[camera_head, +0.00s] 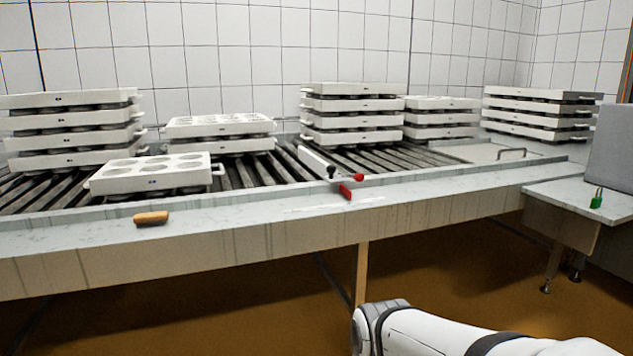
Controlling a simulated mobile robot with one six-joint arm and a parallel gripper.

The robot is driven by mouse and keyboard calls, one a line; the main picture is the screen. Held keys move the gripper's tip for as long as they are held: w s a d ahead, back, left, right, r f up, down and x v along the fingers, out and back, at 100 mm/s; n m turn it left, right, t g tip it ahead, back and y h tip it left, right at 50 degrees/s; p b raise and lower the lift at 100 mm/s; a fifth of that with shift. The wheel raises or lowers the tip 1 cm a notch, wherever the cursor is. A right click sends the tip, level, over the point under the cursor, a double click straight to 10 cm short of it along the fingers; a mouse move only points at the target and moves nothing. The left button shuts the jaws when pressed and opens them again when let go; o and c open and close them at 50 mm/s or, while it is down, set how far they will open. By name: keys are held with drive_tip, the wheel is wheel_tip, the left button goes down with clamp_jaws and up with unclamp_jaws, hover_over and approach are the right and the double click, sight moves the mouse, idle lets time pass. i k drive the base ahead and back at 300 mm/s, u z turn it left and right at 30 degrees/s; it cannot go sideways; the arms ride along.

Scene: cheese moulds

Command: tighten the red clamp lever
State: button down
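A small clamp with red parts stands at the front edge of the roller table, right of the middle. Its red lever (345,191) hangs at the front rim, and a red knob (358,177) sits just above it to the right. A black knob (332,172) and a white bar (314,160) are beside it, the bar slanting back to the left over the rollers. How tight the clamp is cannot be told. My gripper is not in view; only a white link of my arm shows at the lower right, apart from the clamp.
Stacks of white mould trays (350,120) stand along the back, and a single tray (150,174) sits nearer at left. A tan-handled object (151,218) lies on the front ledge (240,216). A green padlock-like item (596,199) is on the right side table (560,190).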

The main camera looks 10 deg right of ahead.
sight(359, 177)
drive_tip(key=z, duration=0.5)
drive_tip(key=i, duration=0.9)
drive_tip(key=u, duration=0.2)
